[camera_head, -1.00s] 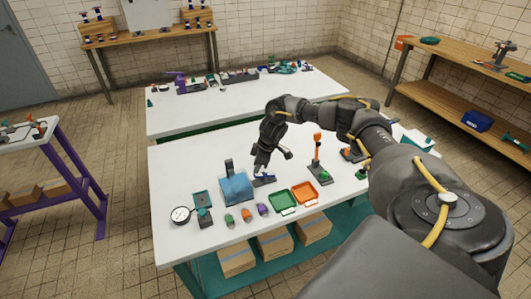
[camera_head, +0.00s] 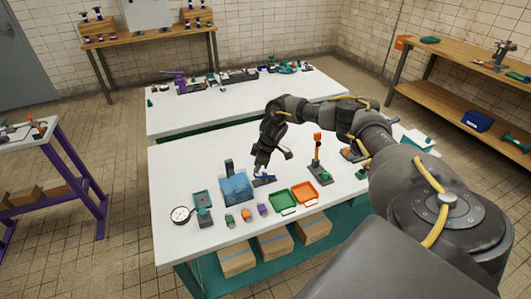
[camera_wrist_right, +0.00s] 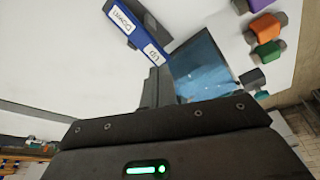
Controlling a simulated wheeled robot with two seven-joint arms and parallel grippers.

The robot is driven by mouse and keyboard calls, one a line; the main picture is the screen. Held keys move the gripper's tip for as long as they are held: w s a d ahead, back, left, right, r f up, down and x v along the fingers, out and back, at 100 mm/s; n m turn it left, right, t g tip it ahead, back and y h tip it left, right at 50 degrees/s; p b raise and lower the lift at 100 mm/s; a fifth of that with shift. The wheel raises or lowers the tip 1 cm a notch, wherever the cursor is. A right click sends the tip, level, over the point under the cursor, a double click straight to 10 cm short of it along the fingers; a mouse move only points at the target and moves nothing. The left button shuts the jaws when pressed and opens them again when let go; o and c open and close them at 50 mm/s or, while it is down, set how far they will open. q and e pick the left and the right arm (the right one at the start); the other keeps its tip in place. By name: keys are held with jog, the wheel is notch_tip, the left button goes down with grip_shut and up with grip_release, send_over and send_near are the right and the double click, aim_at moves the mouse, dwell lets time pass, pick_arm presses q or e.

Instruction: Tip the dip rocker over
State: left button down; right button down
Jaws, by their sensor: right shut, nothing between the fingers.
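The dip rocker (camera_head: 265,180) is a small blue rocker on a dark base on the white table in the head view. In the right wrist view the rocker (camera_wrist_right: 130,28) is a blue bar with a white "Down" label at the upper left end and an "Up" label at the lower right end. My right gripper (camera_head: 261,174) is shut and empty, pointing down at the rocker. Its dark finger (camera_wrist_right: 151,90) shows close to the "Up" end; I cannot tell whether it touches. My left gripper is not in view.
A translucent blue box (camera_head: 236,187) stands just left of the rocker. A green tray (camera_head: 282,201) and an orange tray (camera_head: 305,194) lie to the right and front. An orange-topped lever stand (camera_head: 318,160) is farther right. A round gauge (camera_head: 181,215) lies at the left.

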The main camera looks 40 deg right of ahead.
aim_at(258, 175)
jog(key=shift+f, duration=0.2)
jog(key=shift+f+b, duration=0.85)
jog(key=shift+f, duration=0.65)
jog(key=shift+r, duration=0.1)
jog(key=shift+s, duration=0.1)
jog(key=shift+p, duration=0.3)
jog(key=shift+d+r+p, duration=0.1)
jog(key=shift+r+p, duration=0.65)
jog(key=shift+p, duration=0.1)
notch_tip(258, 175, up, 7)
jog(key=p, duration=0.6)
jog(key=shift+p, duration=0.3)
